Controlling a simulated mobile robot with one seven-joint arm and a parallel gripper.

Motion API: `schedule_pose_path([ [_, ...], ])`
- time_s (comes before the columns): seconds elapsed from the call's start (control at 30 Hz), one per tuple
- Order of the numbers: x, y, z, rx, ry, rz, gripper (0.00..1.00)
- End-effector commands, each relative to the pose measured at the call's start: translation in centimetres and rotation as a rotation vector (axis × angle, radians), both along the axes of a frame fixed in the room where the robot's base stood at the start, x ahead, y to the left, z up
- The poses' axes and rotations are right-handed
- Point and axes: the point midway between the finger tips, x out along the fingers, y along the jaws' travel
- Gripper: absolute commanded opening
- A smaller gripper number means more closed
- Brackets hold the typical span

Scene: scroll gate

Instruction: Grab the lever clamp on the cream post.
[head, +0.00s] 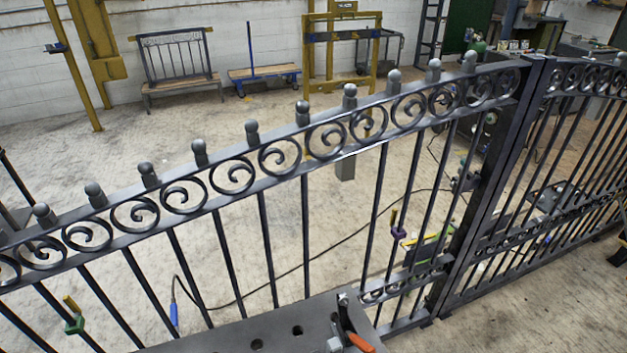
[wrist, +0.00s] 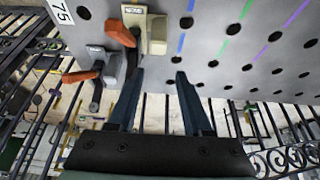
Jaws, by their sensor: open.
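In the wrist view a cream post (wrist: 157,38) stands on a grey plate with round holes. The lever clamp (wrist: 120,33) on it has an orange handle and a dark arm hanging down. A second lever clamp (wrist: 80,76) with an orange handle sits on a grey post (wrist: 113,68) to its lower left. My gripper (wrist: 159,72) is open and empty, with its fingertips just below the cream post, apart from the clamp handle. In the head view an orange clamp handle (head: 361,343) shows at the bottom edge; I cannot tell which clamp it belongs to.
The perforated grey plate (head: 245,335) lies in front of a dark scroll gate (head: 232,177) in the head view. The plate (wrist: 245,55) fills the wrist view's upper right, marked with coloured lines and a "75" label (wrist: 60,12). Gate bars show below it.

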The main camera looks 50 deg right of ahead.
Motion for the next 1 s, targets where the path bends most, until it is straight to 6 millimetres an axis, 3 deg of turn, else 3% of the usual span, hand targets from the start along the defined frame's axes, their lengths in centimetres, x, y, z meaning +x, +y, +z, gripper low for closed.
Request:
schedule_pose_path([
  [0.1,-0.7,0.2,-1.8,0.025,0.033,-0.010,0.50],
  [0.4,1.0,-0.9,-6.5,0.022,0.031,-0.009,0.50],
  [0.77,2.0,-1.6,-8.7,0.020,0.029,-0.009,0.50],
  [1.0,3.0,-2.5,-11.5,0.022,0.029,-0.009,0.50],
])
